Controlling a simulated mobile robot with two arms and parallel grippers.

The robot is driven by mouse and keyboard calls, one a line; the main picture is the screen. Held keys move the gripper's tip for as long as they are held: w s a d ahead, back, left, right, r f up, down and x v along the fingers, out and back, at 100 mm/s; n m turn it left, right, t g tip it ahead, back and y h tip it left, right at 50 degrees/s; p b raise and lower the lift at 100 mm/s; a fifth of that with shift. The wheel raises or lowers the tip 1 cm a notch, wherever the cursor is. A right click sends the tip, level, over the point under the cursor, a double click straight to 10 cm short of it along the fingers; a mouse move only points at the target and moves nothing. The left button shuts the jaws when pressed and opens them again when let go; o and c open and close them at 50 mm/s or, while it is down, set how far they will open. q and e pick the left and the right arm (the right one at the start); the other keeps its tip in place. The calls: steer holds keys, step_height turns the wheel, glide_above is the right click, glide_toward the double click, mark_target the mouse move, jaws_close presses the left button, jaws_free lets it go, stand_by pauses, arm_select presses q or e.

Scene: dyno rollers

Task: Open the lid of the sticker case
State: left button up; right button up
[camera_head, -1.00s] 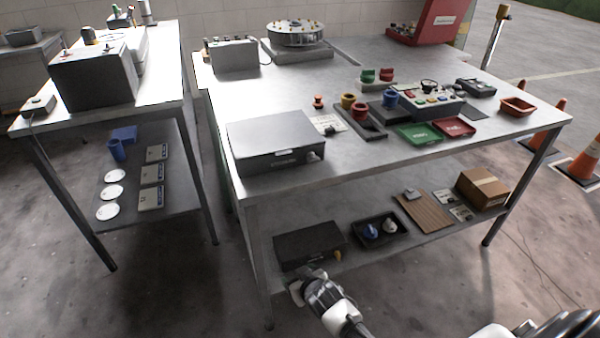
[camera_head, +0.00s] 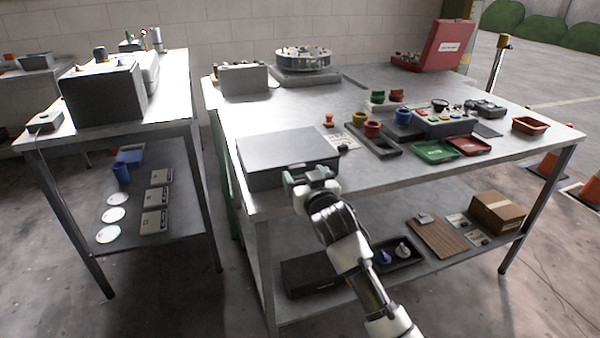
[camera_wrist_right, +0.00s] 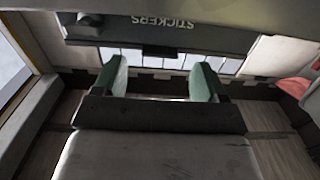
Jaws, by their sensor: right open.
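The sticker case (camera_head: 288,148) is a flat dark grey box on the near left of the main table, its lid shut. My right gripper (camera_head: 308,176) is at the front face of the case, near its front edge. In the right wrist view, the upside-down word STICKERS shows on the case front (camera_wrist_right: 225,38), ahead of the fingers. My right gripper also shows there (camera_wrist_right: 160,80), with two green-padded fingers apart and nothing between them. I cannot tell whether the fingertips touch the case. My left gripper is not in view.
Right of the case stand an orange knob (camera_head: 328,120), coloured cups in a dark tray, a green tray (camera_head: 437,151) and a red tray (camera_head: 470,146). The lower shelf holds a dark box (camera_head: 305,277) and a cardboard box (camera_head: 497,212). A side table stands left.

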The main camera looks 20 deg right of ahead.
mark_target(298, 168)
steer(key=shift+w, duration=1.55)
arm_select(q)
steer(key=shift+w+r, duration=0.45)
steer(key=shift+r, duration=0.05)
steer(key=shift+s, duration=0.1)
arm_select(e)
steer(key=c, duration=1.3)
